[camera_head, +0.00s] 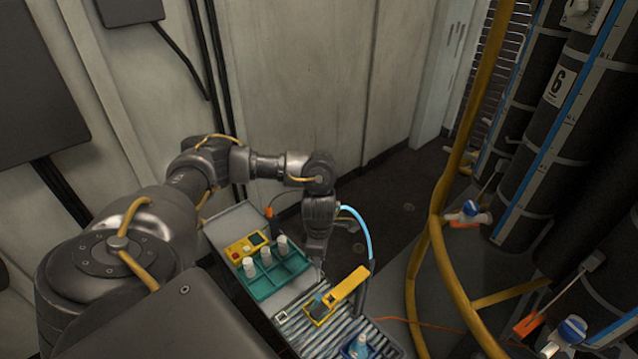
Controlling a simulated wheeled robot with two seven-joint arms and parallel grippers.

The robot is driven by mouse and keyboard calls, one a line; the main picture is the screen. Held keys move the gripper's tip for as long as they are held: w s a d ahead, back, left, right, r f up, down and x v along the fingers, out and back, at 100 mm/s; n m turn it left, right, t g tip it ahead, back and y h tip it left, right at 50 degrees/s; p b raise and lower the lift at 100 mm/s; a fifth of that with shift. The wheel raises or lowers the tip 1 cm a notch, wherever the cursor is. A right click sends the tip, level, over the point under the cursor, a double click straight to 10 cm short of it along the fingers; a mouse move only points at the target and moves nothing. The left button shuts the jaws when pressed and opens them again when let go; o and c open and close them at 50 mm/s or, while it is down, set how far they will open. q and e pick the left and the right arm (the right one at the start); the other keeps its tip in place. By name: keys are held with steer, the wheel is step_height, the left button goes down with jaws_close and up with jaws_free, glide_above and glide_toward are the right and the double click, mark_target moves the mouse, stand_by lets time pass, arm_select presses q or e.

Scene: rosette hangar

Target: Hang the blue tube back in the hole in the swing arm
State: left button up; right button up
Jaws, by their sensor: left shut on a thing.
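My left gripper (318,268) points down over the right part of the bench, its fingers small and partly hidden. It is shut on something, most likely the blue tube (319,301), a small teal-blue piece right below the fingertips. The yellow swing arm (347,288) lies at a slant just right of and below the fingertips. The blue piece shows against its lower left end; I cannot tell whether it is inside the hole or only in front of it. My right gripper is out of view.
A teal rack (268,287) with several white-capped vials stands left of the gripper, beside a yellow box (245,246). A light blue hose (358,226) curves down right of the wrist. A blue-topped bottle (359,344) stands at the front. Yellow pipes (424,262) rise at right.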

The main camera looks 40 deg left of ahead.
arm_select(q)
steer(key=shift+r+p, duration=1.65)
steer(key=shift+r, duration=0.35)
steer(key=shift+r+p, duration=0.7)
steer(key=shift+r, duration=3)
